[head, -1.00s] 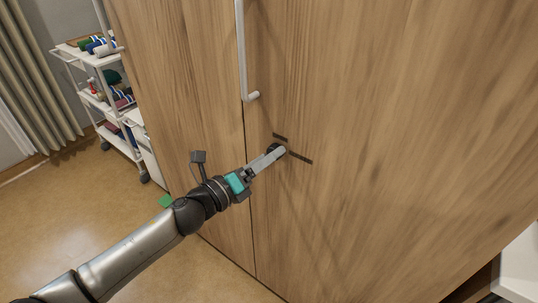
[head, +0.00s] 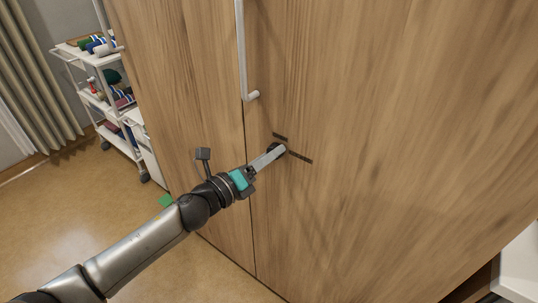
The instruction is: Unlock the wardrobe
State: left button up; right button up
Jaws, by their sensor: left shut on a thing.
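The wooden wardrobe (head: 390,120) fills the middle and right of the head view, with a vertical seam between its two doors. A pale bar handle (head: 241,50) runs down beside the seam. My left gripper (head: 277,151) is at the right door, below and right of the handle. It is shut on a small dark knob (head: 281,147), which the fingers mostly hide. Short dark marks show on the door by the fingertips. How far the knob is turned cannot be told. My right gripper is not in view.
A white trolley (head: 112,100) with rolled cloths and other supplies stands left of the wardrobe, near a curtain (head: 38,75). A white surface (head: 520,265) shows at the lower right. The floor (head: 70,220) at the left is clear.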

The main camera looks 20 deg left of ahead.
pick_arm(q)
grip_shut()
jog(key=shift+n, duration=0.3)
jog(key=n+t+p, duration=0.1)
jog(key=n+p, duration=0.1)
jog(key=n, duration=0.7)
jog(key=n+y+p, duration=0.1)
jog(key=n+p, duration=0.2)
jog(key=n, duration=0.6)
jog(key=shift+d+t, duration=0.1)
jog(key=shift+t, duration=0.3)
jog(key=shift+n, duration=0.4)
